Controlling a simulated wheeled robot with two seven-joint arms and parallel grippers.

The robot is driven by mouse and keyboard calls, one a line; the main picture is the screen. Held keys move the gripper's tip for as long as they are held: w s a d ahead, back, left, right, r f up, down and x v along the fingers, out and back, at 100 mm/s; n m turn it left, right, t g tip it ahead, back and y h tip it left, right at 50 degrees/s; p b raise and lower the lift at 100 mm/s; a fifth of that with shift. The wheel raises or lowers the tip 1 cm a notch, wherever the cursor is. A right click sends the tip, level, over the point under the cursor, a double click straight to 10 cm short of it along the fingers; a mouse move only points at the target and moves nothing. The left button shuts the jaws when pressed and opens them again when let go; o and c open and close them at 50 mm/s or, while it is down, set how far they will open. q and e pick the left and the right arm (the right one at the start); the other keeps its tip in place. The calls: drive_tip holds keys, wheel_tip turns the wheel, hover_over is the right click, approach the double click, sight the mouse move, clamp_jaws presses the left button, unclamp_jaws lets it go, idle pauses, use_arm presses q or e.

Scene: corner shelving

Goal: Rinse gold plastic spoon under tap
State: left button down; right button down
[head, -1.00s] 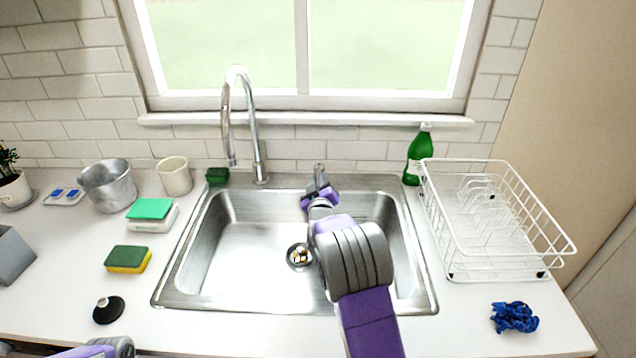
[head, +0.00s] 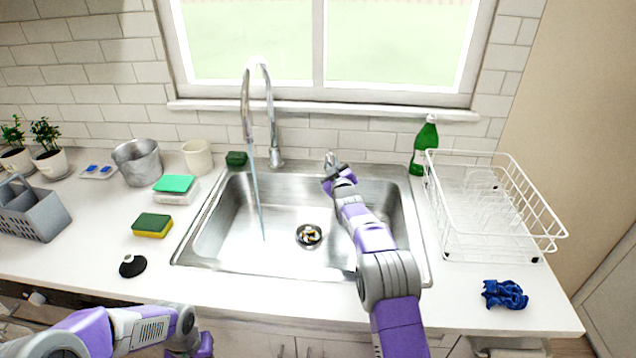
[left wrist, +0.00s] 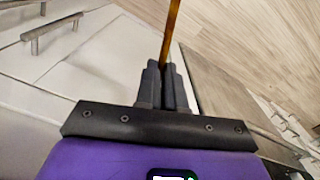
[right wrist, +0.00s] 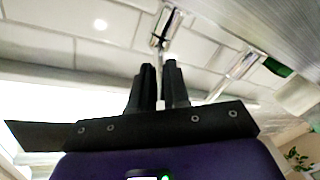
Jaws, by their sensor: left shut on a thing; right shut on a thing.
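The tap (head: 268,110) has a tall curved spout, and a blue stream of water (head: 256,195) runs from it into the metal sink (head: 215,225). My right gripper (head: 331,168) reaches to the back rim of the sink, right of the spout, and is shut on the tap handle (head: 329,157); its fingers close together in the right wrist view (right wrist: 159,85). My left gripper (left wrist: 166,85) is shut on the thin gold spoon (left wrist: 172,30), whose far end runs out of view. In the head view the left arm is low, in front of the counter; the spoon is not visible there.
A white dish rack (head: 490,215) and green bottle (head: 425,145) stand right of the sink. A sponge (head: 153,225), black stopper (head: 132,265), metal pot (head: 138,162) and grey caddy (head: 35,210) stand left. A blue cloth (head: 505,294) lies front right. The basin is mostly clear.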

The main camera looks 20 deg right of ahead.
drive_tip(key=shift+a, duration=0.25)
drive_tip(key=c, duration=1.1)
unclamp_jaws()
drive_tip(key=shift+c, duration=0.2)
drive_tip(key=shift+o, duration=0.2)
drive_tip(key=shift+d, duration=0.3)
drive_tip(key=s+a, duration=0.1)
drive_tip(key=s, duration=1.1)
drive_tip(key=shift+p, duration=0.4)
drive_tip(key=shift+a, duration=0.1)
